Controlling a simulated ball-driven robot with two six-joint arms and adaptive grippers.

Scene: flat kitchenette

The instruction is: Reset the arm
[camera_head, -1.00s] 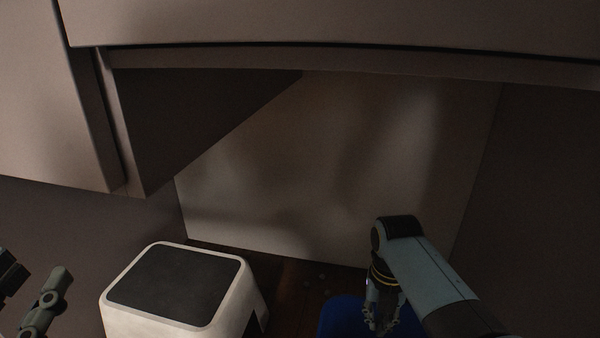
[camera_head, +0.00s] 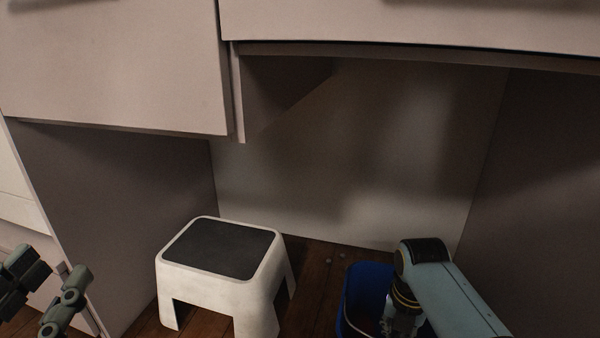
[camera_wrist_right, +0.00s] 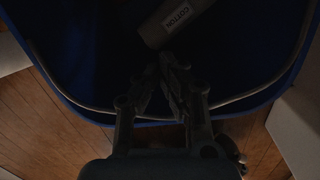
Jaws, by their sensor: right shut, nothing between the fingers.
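My right arm (camera_head: 455,295) reaches down at the lower right in the head view. Its gripper (camera_head: 402,325) is at the blue bucket (camera_head: 365,280). In the wrist view the right gripper (camera_wrist_right: 168,62) has its fingers together with nothing between them, over the inside of the bucket (camera_wrist_right: 75,98). A dark grey item with a white "COTTON" label (camera_wrist_right: 177,16) lies in the bucket beyond the fingertips, not held. My left gripper (camera_head: 48,285) is at the lower left edge, its fingers apart and empty.
A white step stool (camera_head: 255,292) with a dark top stands left of the bucket on the wooden floor (camera_head: 315,285). Pale cabinets (camera_head: 120,75) overhang a recess with a back wall (camera_head: 350,160). The bucket's metal handle (camera_wrist_right: 250,96) crosses near the fingers.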

